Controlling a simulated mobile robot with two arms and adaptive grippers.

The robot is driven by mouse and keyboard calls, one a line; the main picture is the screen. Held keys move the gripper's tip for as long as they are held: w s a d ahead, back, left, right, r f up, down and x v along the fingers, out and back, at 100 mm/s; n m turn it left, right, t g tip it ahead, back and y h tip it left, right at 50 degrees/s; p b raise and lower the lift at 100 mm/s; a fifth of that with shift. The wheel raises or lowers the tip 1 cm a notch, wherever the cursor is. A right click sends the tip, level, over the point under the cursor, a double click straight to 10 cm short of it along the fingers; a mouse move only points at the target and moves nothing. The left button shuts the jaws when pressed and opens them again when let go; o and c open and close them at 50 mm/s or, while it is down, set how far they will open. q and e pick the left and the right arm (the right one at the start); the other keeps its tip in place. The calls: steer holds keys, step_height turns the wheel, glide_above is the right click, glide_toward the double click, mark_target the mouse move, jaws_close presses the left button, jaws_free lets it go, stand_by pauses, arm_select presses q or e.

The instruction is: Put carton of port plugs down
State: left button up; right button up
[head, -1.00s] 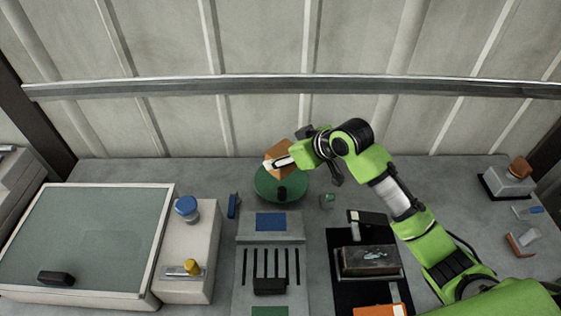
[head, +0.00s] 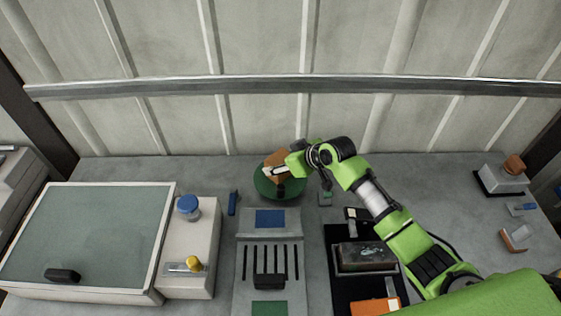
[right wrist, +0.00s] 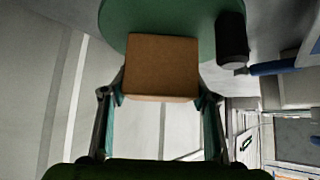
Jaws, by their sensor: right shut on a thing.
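The carton of port plugs (head: 273,167) is a small orange-brown box at the green round disc (head: 264,191) near the back of the table. My right gripper (head: 277,170) is shut on it, coming in from the right. In the right wrist view the carton (right wrist: 161,68) sits between the two fingers (right wrist: 160,98), in front of the green disc (right wrist: 125,15). I cannot tell whether its underside touches the disc. My left gripper is not in view.
A black mat (head: 337,290) with a metal block (head: 366,257) is at the right.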

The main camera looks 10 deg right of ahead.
steer(key=o, duration=1.4)
steer(key=shift+f, duration=0.15)
